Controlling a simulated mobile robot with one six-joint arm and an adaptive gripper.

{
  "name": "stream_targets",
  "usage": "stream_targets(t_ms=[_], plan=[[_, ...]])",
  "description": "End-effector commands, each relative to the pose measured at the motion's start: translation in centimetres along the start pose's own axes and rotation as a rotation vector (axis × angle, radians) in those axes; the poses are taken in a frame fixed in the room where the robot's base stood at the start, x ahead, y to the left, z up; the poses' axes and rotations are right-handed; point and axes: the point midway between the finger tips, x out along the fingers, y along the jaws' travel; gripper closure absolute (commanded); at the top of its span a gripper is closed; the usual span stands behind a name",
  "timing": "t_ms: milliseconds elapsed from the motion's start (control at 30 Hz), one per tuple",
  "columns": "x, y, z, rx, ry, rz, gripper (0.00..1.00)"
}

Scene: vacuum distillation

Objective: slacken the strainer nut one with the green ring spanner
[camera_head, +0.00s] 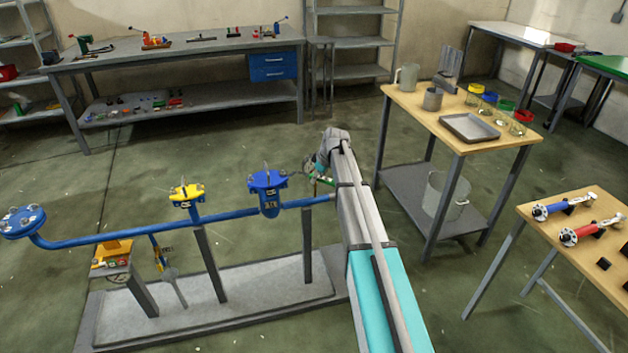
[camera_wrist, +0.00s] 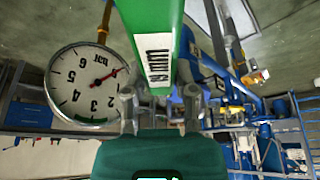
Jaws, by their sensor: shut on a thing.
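The green ring spanner (camera_wrist: 158,45) fills the top middle of the wrist view, with a white label on its handle. My gripper (camera_wrist: 158,105) is shut on it, one finger on each side. In the head view, my gripper (camera_head: 314,172) is just right of the blue strainer (camera_head: 268,193), and a bit of the green spanner (camera_head: 325,181) shows below it. The strainer has a blue flanged cover with bolts on top. I cannot tell which nut is nut one. The spanner's ring end is out of the wrist view, so its contact with a nut cannot be told.
A blue pipe (camera_head: 140,233) runs left from the strainer past a yellow-topped fitting (camera_head: 187,195) to a flange (camera_head: 22,222). A round gauge (camera_wrist: 85,85) is close at left in the wrist view. A wooden table (camera_head: 400,98) with vessels stands right of my arm.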

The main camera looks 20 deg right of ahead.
Motion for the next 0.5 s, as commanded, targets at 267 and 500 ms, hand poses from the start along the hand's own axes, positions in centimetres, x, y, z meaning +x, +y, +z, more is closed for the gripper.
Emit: stream_targets(t_ms=[267,500], plan=[[-0.02,0.08,0.0,-0.009,0.001,-0.004,1.0],[-0.38,0.08,-0.15,-0.008,0.001,-0.004,1.0]])
